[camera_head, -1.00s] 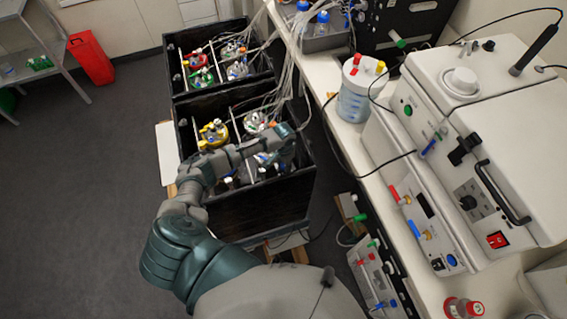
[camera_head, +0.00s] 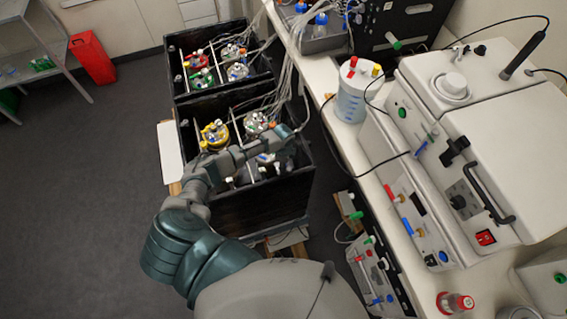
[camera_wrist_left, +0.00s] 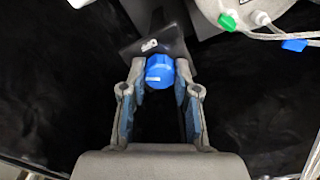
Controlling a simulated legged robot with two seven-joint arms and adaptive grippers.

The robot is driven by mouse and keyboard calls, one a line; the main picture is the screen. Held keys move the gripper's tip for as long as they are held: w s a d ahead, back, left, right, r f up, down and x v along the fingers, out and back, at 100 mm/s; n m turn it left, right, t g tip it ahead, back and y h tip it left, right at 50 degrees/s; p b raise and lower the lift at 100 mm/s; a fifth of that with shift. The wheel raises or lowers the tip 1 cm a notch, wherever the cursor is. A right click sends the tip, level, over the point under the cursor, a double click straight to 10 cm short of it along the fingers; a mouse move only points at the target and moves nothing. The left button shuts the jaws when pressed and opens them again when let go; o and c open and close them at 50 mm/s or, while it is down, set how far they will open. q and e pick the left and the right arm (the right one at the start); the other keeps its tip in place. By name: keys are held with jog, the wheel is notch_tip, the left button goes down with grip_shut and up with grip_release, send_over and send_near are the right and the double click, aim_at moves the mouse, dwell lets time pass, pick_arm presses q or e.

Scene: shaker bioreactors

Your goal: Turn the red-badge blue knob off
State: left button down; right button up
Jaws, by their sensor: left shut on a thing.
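A blue knob (camera_wrist_left: 159,71) sits between the fingertips of my left gripper (camera_wrist_left: 160,80) in the left wrist view. The gripper is shut on it, one finger on each side. A dark bracket with a small pale plate (camera_wrist_left: 150,45) is just beyond the knob. No red badge can be made out on it. In the head view my left gripper (camera_head: 284,142) reaches into the nearer black box (camera_head: 250,205), over its right part, and the arm hides the knob there. My right gripper is not in view.
The nearer box also holds a yellow-topped vessel (camera_head: 214,133) and others. A second black box (camera_head: 222,96) stands behind it. Open floor lies left.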

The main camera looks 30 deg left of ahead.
pick_arm(q)
jog(key=m, duration=0.6)
jog(key=shift+a, duration=0.1)
jog(key=m+b, duration=0.1)
jog(key=m, duration=0.5)
jog(key=shift+w, duration=0.1)
jog(key=shift+r, duration=0.1)
dwell(0.4)
jog(key=c, duration=0.9)
grip_release()
jog(key=shift+o, duration=0.2)
notch_tip(320, 180, up, 12)
jog(key=shift+a+f, duration=0.1)
jog(key=shift+f, duration=0.1)
